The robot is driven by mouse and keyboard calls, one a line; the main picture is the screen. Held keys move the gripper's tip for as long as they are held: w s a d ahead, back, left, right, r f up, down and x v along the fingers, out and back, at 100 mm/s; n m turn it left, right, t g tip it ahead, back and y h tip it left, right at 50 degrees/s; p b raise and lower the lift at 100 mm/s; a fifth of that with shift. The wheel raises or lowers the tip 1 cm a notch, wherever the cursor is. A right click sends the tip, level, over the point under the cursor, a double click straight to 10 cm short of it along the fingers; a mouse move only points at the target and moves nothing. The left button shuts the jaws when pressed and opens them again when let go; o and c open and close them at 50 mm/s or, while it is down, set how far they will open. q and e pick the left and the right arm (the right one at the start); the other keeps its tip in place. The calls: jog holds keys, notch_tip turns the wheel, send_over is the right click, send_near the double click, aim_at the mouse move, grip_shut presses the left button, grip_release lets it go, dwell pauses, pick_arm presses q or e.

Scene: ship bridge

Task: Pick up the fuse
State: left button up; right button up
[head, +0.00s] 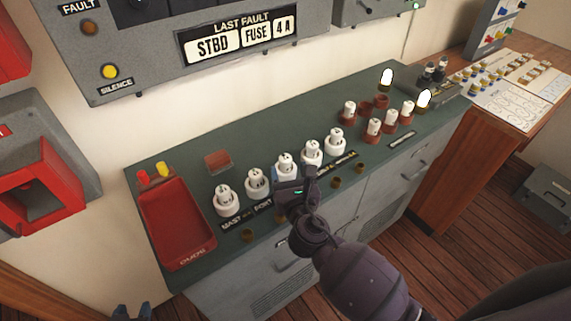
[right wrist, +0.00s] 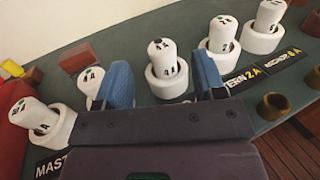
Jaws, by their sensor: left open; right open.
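A row of white fuses stands upright in white holders along the green console top. The middle fuse (right wrist: 163,54) stands in its holder, and its marking is too small to read surely. In the head view it is partly covered by my right gripper (head: 297,183). In the right wrist view, the blue fingers of my right gripper (right wrist: 162,66) are open, one to each side of this fuse; I cannot tell whether they touch it. The fault panel (head: 160,45) reads STBD, FUSE, 4 A.
A red tray (head: 180,232) lies on the console's left end. More white fuses (head: 373,127) stand in red-brown holders to the right, near two lit lamps (head: 387,78). Neighbouring fuses (right wrist: 222,34) stand close on both sides of the middle one. A chart desk (head: 500,95) is at far right.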

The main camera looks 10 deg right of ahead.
aim_at(287, 163)
jog(key=w, duration=0.4)
jog(key=shift+w, duration=0.55)
jog(key=shift+d, duration=0.1)
